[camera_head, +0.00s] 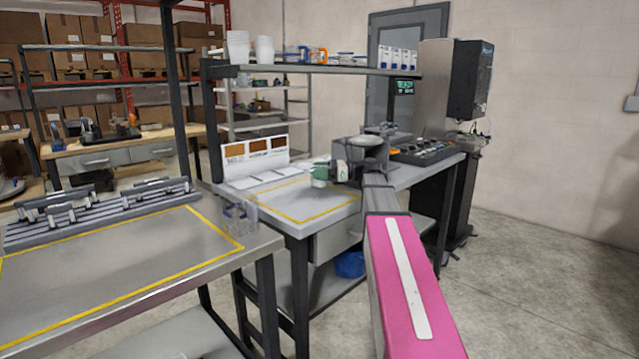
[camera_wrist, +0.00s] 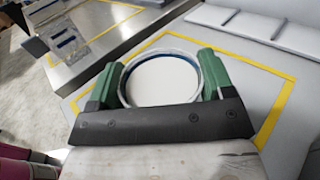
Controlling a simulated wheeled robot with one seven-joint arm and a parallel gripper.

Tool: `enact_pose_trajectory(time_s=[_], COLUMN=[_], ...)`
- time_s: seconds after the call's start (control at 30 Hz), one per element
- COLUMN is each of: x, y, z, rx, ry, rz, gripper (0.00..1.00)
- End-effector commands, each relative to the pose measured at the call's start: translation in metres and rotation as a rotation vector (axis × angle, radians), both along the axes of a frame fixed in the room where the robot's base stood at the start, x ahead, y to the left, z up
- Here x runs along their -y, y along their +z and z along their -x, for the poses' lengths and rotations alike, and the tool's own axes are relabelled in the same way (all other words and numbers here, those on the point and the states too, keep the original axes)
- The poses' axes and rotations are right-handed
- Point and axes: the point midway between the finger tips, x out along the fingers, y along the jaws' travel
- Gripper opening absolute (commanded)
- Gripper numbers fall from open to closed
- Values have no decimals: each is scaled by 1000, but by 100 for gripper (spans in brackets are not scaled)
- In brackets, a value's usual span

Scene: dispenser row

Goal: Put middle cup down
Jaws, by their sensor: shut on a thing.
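In the wrist view a round cup (camera_wrist: 163,82) with a clear, bluish rim and a pale inside sits between the green fingers of my gripper (camera_wrist: 158,77). The fingers are shut on it from both sides. I look down into it, so its base and any gap to the table are hidden. In the head view my gripper (camera_head: 320,174) shows small and green over the far grey table, near the yellow-taped area (camera_head: 312,219). The held cup cannot be made out clearly there.
A tool tray (camera_head: 428,150) lies to the right. Clear cups (camera_head: 240,217) stand on the nearer table's corner. A shelf (camera_head: 320,69) runs above the far table.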

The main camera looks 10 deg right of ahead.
Motion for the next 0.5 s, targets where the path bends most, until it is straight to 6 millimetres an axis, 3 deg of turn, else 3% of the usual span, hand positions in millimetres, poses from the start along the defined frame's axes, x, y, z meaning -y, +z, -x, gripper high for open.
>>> enact_pose_trajectory(time_s=[0.33, 0.5], x=[0, 0], y=[-35, -40], z=[0, 0], rx=[-1, 1], ry=[0, 0], rz=[-1, -1], gripper=[42, 42])
